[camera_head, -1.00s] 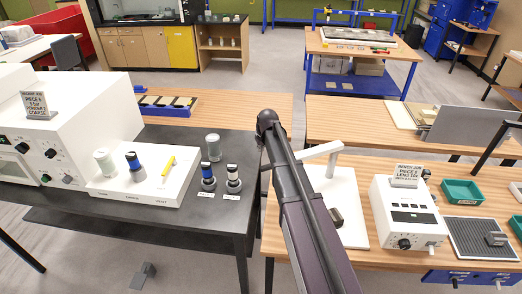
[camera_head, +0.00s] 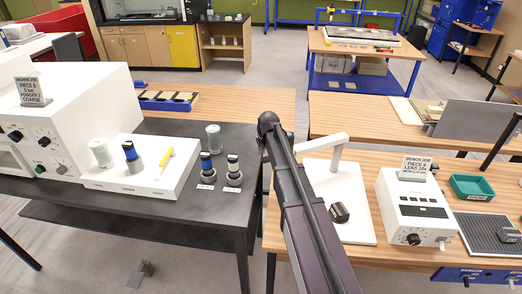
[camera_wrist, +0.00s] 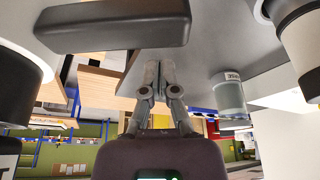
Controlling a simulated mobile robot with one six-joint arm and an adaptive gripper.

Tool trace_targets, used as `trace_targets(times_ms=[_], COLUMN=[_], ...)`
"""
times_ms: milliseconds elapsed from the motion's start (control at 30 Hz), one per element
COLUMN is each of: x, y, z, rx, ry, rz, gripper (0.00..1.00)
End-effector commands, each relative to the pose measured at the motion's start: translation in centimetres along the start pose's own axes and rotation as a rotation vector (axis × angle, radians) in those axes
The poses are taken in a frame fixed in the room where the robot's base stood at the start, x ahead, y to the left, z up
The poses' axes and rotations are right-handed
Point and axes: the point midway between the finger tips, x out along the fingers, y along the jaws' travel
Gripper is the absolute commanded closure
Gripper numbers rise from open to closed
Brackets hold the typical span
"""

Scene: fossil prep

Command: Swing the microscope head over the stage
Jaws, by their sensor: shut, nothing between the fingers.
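The microscope (camera_head: 357,217) stands on the wooden bench right of centre in the head view. It has a white base plate, a post and a pale horizontal arm (camera_head: 322,143). A small dark block (camera_head: 339,212) is at the base plate; I cannot tell whether it is the stage or a specimen. My arm crosses in front of the plate's left side. My gripper (camera_wrist: 152,88) shows in the wrist view with its fingers together and empty. In the head view I cannot make it out behind my arm. A dark grey bar (camera_wrist: 115,25) lies close above it in the wrist view; its identity is unclear.
A white control box (camera_head: 417,211) with a sign stands right of the microscope. A green tray (camera_head: 472,187) and ribbed mat (camera_head: 488,236) lie beyond it. The black table (camera_head: 220,205) on the left holds jars and a white tray (camera_head: 150,182). Grey floor shows between benches.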

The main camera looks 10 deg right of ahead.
Motion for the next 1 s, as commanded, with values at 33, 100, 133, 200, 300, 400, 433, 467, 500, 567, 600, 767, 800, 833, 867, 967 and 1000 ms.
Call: trace_targets(times_ms=[33,100,133,200,300,400,433,467,500,567,600,767,800,833,867,967,1000], x=[-0.5,-0.7,-0.8,-0.9,-1.0,-1.0,-1.0,-1.0,-1.0,-1.0,-1.0,-1.0,-1.0,-1.1,-1.1,-1.2,-1.2], y=[-0.1,-0.1,-0.1,-0.1,-0.1,-0.1,-0.1,-0.1,-0.1,-0.1,-0.1,-0.2,-0.2,-0.3,-0.4,-0.7,-0.9], z=[1.0,1.6,1.8,2.2,2.5,2.6,2.6,2.6,2.5,2.5,2.5,2.6,2.6,2.6,2.7,3.0,3.2], rx=[0.000,0.000,0.000,0.000,0.000,-0.001,-0.001,-0.001,-0.001,-0.001,-0.001,-0.003,-0.005,-0.007,-0.009,-0.021,-0.028], ry=[0.000,0.000,0.000,0.000,0.000,0.000,0.000,0.000,0.000,0.000,0.000,0.000,0.000,0.000,0.000,0.000,0.000], rz=[0.000,0.000,0.000,0.000,0.000,-0.001,-0.001,-0.001,-0.001,-0.001,-0.001,-0.001,-0.002,-0.003,-0.003,-0.007,-0.010], gripper=[1.00,1.00,1.00,1.00,1.00,1.00,1.00,1.00,1.00,1.00,1.00,1.00,1.00,1.00,1.00,1.00,1.00])
